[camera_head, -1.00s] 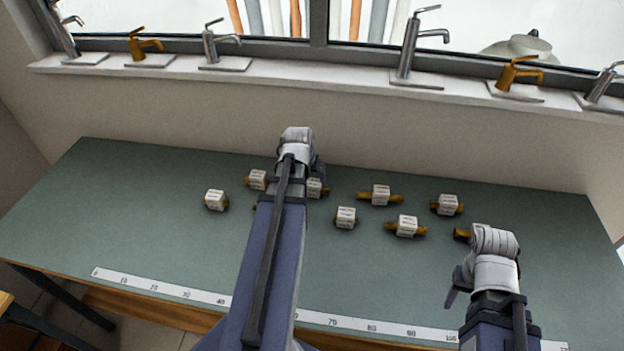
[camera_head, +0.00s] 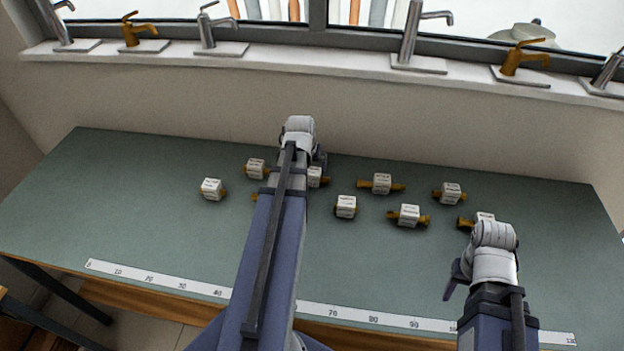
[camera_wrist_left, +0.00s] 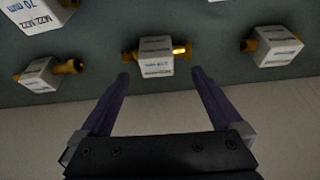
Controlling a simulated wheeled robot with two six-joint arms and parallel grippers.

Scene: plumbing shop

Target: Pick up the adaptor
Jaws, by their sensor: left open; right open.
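Several brass adaptors with white printed label blocks lie on the green table, such as one at the left (camera_head: 212,189), one in the middle (camera_head: 346,206) and one to the right (camera_head: 409,215). My left gripper (camera_wrist_left: 160,85) is open and empty. In the left wrist view one adaptor (camera_wrist_left: 156,57) lies just beyond and between its fingertips, with others to each side. In the head view my left arm hides part of the adaptors under it. My right gripper (camera_head: 455,280) is open near the right-hand adaptor (camera_head: 485,219), which its wrist partly covers.
A white measuring strip (camera_head: 190,288) runs along the table's front edge. A window sill (camera_head: 300,60) with chrome and brass taps stands behind the table. The table's left part (camera_head: 110,200) is clear.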

